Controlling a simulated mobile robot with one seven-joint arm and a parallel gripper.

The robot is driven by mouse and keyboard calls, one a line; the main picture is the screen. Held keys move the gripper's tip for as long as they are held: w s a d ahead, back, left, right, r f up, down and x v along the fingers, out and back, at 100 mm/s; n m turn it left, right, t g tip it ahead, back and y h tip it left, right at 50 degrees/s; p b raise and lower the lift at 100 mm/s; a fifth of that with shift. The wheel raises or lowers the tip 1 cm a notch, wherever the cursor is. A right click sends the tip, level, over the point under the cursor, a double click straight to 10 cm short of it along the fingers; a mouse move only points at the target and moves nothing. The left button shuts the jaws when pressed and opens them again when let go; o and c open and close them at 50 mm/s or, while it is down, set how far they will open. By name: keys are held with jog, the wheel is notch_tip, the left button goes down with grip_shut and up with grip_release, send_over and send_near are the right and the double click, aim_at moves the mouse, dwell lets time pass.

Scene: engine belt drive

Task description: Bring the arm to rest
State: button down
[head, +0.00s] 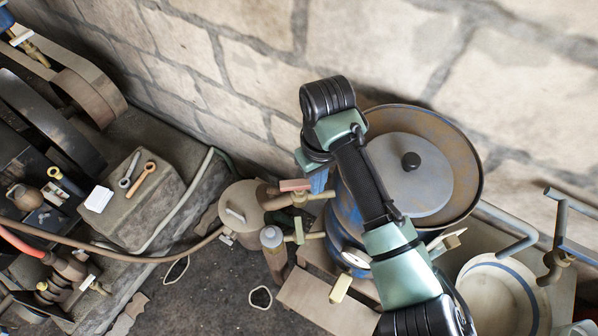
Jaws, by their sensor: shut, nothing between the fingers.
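My arm crosses the right half of the head view, from the lower edge up to its black elbow joint and back down. The jaws of my gripper do not show; the end of the arm seems hidden behind the arm's own links. The belt drive is at the left, with a dark wheel (45,120) and a brown pulley (88,95) that a flat belt appears to run over. I see nothing carried by the arm.
A blue, rusty drum (462,150) with a grey lid disc and black knob stands behind my arm. A beige canister (245,205) and a bottle (272,240) stand close left of it. A stone block (165,195) holds tools. A white, blue-striped basin (490,300) is lower right. A stone wall runs behind.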

notch_tip(320, 180, up, 3)
jog(key=shift+f+p, duration=0.1)
jog(key=shift+p, duration=0.85)
